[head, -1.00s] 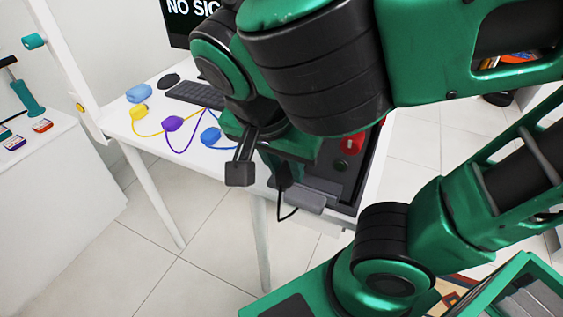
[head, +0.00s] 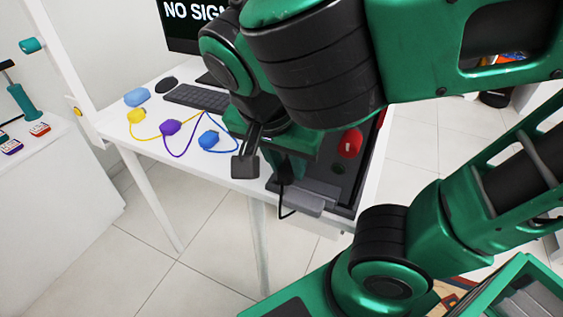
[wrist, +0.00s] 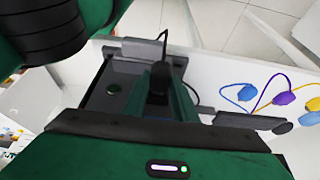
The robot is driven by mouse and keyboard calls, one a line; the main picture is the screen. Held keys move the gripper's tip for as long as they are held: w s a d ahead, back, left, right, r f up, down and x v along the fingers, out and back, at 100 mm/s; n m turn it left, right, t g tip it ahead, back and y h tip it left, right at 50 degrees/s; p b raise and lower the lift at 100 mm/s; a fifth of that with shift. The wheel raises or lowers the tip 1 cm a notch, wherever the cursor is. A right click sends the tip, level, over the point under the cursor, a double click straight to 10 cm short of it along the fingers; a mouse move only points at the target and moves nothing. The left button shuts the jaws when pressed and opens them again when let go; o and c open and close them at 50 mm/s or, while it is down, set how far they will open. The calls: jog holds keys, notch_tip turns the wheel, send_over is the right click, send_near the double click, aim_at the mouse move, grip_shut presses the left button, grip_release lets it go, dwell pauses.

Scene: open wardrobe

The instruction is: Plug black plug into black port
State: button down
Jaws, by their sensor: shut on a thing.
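My gripper (head: 272,183) is over the dark box at the right end of the desk. Its two dark fingers stand on either side of the black plug (wrist: 158,82), on which it is shut. The plug's thin black cord rises behind it in the wrist view and hangs in a loop below the gripper in the head view. The dark box (wrist: 128,78) has a green round button and, in the head view, a red switch (head: 350,143). The black port cannot be made out; my gripper and arm cover much of the box. I cannot tell whether the plug touches it.
Yellow (head: 137,115), purple (head: 169,128) and blue (head: 208,140) plugs lie with their cords on the white desk, left of my gripper. A keyboard (head: 195,96), black mouse (head: 166,84) and monitor (head: 185,25) stand behind them. A white side table is at far left.

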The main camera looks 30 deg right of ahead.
jog(key=shift+w+d, duration=0.25)
jog(key=shift+d, duration=0.15)
jog(key=c, duration=1.4)
grip_release()
jog(key=shift+o, duration=0.2)
jog(key=shift+r, duration=0.1)
jog(key=v, duration=1)
jog(key=shift+r, duration=0.2)
